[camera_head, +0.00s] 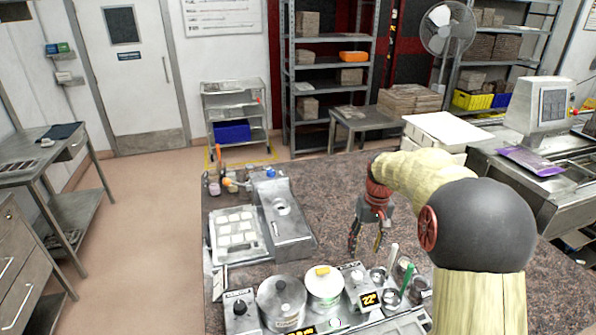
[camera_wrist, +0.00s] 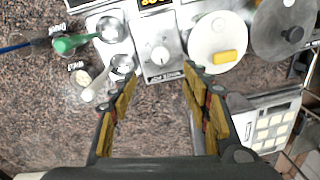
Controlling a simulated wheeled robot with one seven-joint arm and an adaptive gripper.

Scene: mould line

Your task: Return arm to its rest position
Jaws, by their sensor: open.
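My gripper (camera_head: 368,240) hangs from my arm over the speckled counter (camera_head: 335,190), pointing down. In the wrist view my gripper (camera_wrist: 160,100) has its two fingers spread apart, with nothing between them but bare counter. Its fingertips are near a control box with a knob (camera_wrist: 160,55). In the head view my arm bends over from the right side.
Below my gripper stand two round pots, one with a grey lid (camera_head: 281,290) and one with a white lid (camera_head: 323,283). Small metal cups and a green-handled tool (camera_head: 407,277) are beside them. A moulding machine (camera_head: 280,215) with a white tray (camera_head: 236,235) stands left. The counter behind is clear.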

